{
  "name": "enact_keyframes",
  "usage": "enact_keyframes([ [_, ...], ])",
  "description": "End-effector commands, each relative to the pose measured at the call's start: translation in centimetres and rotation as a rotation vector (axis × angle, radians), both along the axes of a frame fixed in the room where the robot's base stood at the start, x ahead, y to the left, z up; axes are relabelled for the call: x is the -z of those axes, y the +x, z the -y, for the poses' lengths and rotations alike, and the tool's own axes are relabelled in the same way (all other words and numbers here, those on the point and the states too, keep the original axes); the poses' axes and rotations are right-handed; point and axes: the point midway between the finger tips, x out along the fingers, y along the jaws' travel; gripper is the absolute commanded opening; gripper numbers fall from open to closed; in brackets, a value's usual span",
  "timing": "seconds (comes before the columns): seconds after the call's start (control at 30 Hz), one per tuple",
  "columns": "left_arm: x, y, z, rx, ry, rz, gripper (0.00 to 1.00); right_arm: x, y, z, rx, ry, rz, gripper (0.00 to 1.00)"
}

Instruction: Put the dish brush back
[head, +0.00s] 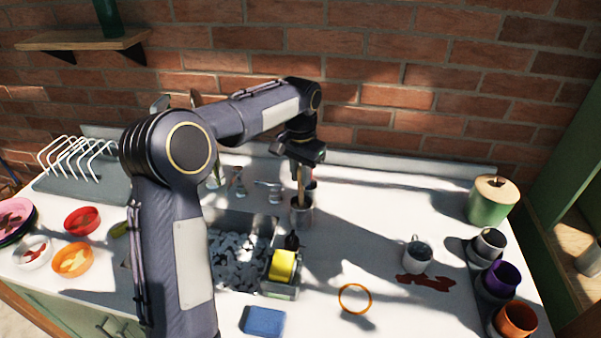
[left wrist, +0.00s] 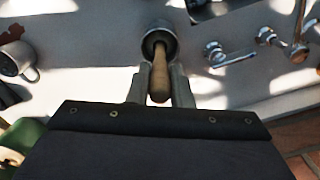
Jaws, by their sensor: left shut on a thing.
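The dish brush shows as a wooden handle (head: 301,183), roughly upright, below my left gripper (head: 304,168). In the left wrist view the handle (left wrist: 160,82) lies between the two fingers of the left gripper (left wrist: 160,88), which is shut on it. The handle's lower end goes into the mouth of a grey cup-shaped holder (head: 301,213), also seen in the left wrist view (left wrist: 158,36). The brush head is hidden, and I cannot tell how deep it sits. My right gripper is not in view.
Taps (head: 272,190) stand beside the holder. A caddy with a yellow sponge (head: 282,266) and a blue sponge (head: 263,321) are in front. A mug (head: 417,255) stands by a dark red spill (head: 427,283). A green canister (head: 492,203) is at right. The counter right of the holder is clear.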

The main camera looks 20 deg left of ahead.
Motion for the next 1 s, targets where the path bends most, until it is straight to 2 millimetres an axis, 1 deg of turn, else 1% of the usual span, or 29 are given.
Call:
enact_keyframes([
  [0.03, 0.41, 0.0, 0.0, 0.0, 0.0, 0.0, 0.0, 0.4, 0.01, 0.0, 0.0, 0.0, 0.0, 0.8],
  [0.1, 0.45, 0.0, 0.0, 0.0, 0.0, 0.001, 0.0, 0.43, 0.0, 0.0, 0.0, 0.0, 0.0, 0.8],
  [0.63, 0.34, 0.0, 0.0, 0.0, 0.0, 0.0, 0.0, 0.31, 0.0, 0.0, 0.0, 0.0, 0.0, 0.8],
  [1.0, 0.36, -0.02, 0.02, 0.0, 0.0, 0.001, 0.0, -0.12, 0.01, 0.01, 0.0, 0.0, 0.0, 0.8],
])
